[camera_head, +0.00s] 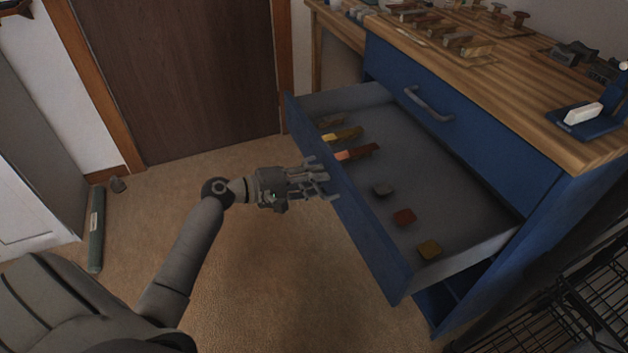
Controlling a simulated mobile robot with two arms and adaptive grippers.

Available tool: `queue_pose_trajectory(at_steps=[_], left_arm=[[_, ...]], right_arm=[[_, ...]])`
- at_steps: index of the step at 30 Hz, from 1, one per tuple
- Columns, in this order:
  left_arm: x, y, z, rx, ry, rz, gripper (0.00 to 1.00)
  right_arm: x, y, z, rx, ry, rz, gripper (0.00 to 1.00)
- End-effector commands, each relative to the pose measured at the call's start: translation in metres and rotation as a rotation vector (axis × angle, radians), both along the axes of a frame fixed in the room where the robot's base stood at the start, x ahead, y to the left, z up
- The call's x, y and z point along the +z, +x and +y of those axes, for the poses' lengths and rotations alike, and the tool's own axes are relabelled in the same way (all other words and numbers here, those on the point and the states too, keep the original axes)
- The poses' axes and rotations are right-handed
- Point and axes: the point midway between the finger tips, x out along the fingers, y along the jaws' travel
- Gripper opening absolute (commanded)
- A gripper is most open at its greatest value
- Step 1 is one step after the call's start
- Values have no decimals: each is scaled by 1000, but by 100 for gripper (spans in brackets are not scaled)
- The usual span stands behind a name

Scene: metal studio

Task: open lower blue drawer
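The lower blue drawer (366,232) is pulled well out of the blue cabinet (581,205), and its grey inside shows. Its handle cannot be made out; the front's outer face is turned mostly away from view. My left gripper (328,182) is at the outer side of the drawer front, near its middle. Its fingers look spread, with no object seen between them. Whether they touch the drawer front cannot be told. My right gripper is not in view.
Several small blocks and knobs lie in the drawer, among them a yellow one (429,250). The closed upper drawer has a grey handle (428,104). Tools lie on the wooden top (505,85). A black wire rack (570,310) stands at right. Carpet (270,270) is clear before the drawer.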

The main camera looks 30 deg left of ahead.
Motion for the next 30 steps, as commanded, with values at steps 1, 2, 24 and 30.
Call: queue_pose_trajectory(at_steps=[1,2,24,30], left_arm=[[0,-1,1,0,0,0,32],[1,-3,2,1,2,0,32],[24,-92,71,0,1,0,32],[25,-93,72,-1,1,0,32]], right_arm=[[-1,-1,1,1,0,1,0],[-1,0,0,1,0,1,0],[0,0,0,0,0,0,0],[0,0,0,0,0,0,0]])
